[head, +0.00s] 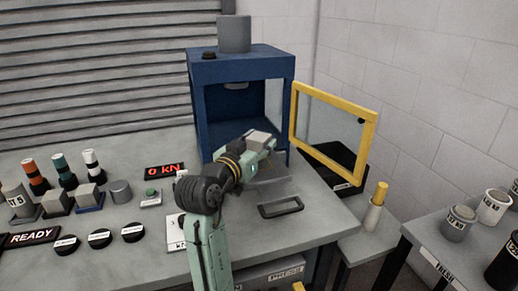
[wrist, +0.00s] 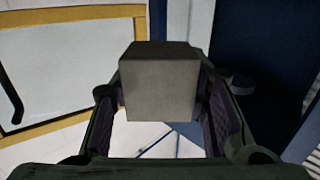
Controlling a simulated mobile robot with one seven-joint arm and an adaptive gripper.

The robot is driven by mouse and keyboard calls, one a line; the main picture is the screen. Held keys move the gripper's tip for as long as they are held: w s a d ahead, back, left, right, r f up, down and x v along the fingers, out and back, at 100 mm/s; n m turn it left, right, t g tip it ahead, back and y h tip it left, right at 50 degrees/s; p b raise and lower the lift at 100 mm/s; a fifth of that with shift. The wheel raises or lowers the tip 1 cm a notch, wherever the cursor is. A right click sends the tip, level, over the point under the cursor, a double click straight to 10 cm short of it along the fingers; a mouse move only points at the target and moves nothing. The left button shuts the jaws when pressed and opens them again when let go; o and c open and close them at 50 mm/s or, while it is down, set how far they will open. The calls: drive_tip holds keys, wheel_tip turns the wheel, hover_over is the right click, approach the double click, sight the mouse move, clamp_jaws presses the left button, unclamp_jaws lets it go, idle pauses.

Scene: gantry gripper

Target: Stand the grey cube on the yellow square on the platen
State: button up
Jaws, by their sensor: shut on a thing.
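My gripper (head: 262,143) is shut on a grey cube (head: 257,138), just in front of the blue press (head: 205,110). In the wrist view the grey cube (wrist: 160,85) sits between the two finger pads, roughly upright and clear of the fingertips at its top. The press's front is open, and its yellow-framed door (head: 370,135) is swung out to the right. I cannot make out the platen's yellow square in either view.
A red "0 kN" display (head: 165,169) and a green button (head: 150,192) are left of my arm.

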drive_tip(key=shift+w, duration=0.4)
drive_tip(key=shift+w+f, duration=0.1)
drive_tip(key=shift+f, duration=0.15)
drive_tip(key=shift+f+p, duration=0.5)
drive_tip(key=shift+f, duration=1)
drive_tip(key=shift+f, duration=0.3)
drive_tip(key=o, duration=1.4)
drive_tip(key=shift+r, duration=0.1)
